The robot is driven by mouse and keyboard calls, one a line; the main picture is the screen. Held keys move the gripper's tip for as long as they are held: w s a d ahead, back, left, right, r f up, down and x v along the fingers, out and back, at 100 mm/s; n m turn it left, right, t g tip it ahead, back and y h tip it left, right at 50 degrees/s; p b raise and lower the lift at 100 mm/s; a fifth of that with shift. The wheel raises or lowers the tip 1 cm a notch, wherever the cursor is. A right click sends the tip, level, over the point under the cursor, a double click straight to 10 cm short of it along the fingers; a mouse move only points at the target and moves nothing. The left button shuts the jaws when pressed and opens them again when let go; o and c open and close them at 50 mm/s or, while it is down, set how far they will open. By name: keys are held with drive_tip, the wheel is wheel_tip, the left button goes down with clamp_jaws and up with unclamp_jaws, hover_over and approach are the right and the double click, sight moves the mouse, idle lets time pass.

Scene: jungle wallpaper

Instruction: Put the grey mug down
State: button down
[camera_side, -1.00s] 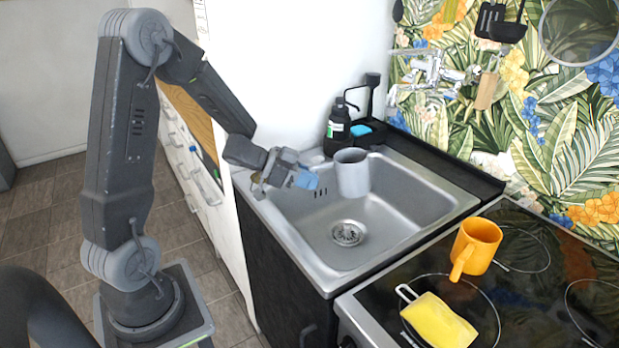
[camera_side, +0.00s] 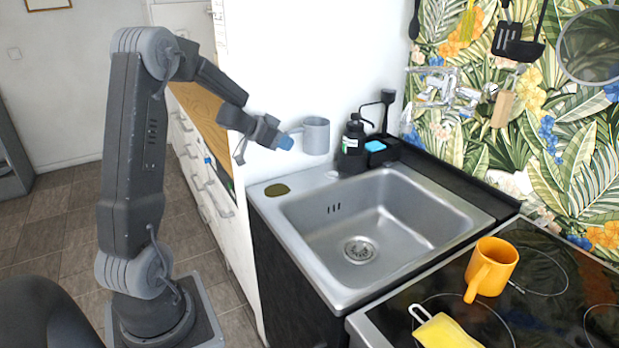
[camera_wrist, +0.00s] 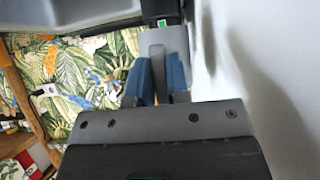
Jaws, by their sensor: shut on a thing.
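The grey mug (camera_side: 315,136) is held in the air, upright, above the back left corner of the sink unit in the side view. Its handle points left toward my gripper (camera_side: 287,142), whose blue fingertips are shut at the handle. In the wrist view, the blue fingers of my gripper (camera_wrist: 160,82) stand close together, with part of the grey mug (camera_wrist: 164,40) just beyond them. The exact grip on the handle is too small to see.
The steel sink (camera_side: 300,278) is empty. A black soap bottle (camera_side: 352,148) stands behind it, near a blue sponge (camera_side: 375,146). An orange mug (camera_side: 492,266) and a yellow sponge (camera_side: 447,331) are on the black hob (camera_side: 545,300). The white wall is close behind the grey mug.

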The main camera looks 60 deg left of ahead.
wheel_tip(320, 180, down, 10)
drive_tip(key=shift+a+r, duration=0.1)
drive_tip(key=shift+r, duration=0.15)
drive_tip(key=shift+f, duration=0.15)
drive_tip(key=c, duration=1.1)
unclamp_jaws()
